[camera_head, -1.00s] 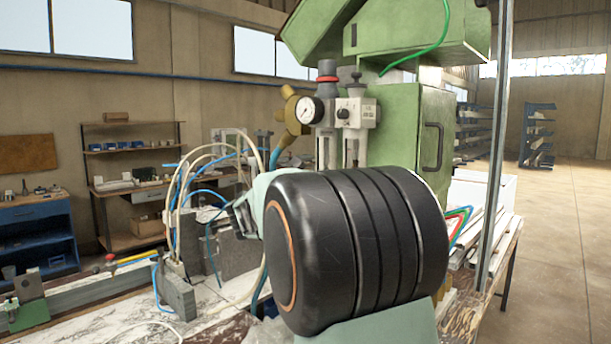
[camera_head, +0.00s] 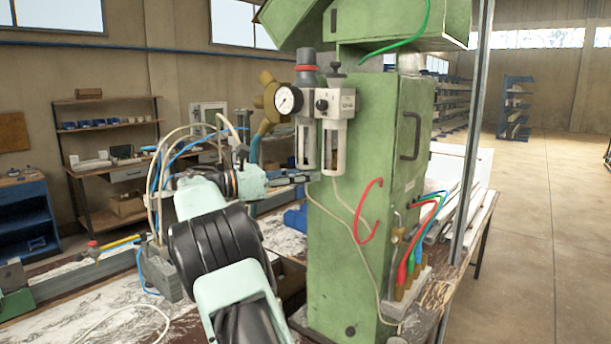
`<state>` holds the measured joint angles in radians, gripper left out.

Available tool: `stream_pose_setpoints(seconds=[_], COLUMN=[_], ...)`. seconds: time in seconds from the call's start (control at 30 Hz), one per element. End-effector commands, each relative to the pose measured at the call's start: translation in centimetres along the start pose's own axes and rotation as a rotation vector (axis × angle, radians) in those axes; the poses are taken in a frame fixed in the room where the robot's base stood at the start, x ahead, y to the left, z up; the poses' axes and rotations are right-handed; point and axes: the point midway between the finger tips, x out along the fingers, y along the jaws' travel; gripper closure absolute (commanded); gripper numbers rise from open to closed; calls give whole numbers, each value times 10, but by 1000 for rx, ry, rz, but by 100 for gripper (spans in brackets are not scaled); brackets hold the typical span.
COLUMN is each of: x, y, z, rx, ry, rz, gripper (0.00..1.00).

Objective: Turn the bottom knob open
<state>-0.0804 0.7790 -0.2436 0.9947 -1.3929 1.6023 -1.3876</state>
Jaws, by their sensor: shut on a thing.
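The regulator unit (camera_head: 306,140), with a grey and red top and a round gauge (camera_head: 288,100), is on the front of the green machine (camera_head: 365,235). A second light grey unit (camera_head: 334,140) with a clear bowl is just right of it. My gripper (camera_head: 307,178) reaches in from the left, its dark fingers level, at the lower end of the left unit. It is shut on the bottom knob there, which the fingers almost wholly hide. How far the knob is turned cannot be seen.
A red hose (camera_head: 368,212) and a pale hose hang on the machine front below the units. Pale and blue hoses (camera_head: 165,175) loop behind my arm at left. Coloured lines (camera_head: 420,245) stand at the lower right. A metal post (camera_head: 473,130) is at right.

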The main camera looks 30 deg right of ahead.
Motion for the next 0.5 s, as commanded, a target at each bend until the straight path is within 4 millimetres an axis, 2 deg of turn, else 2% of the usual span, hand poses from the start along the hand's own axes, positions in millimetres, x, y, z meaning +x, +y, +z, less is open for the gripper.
stream_pose_setpoints(seconds=[0.03,0.5], x=[2,0], y=[1,0], z=[5,5], rx=[7,8], ry=[-9,-5], rz=[-18,-96], gripper=[100,100])
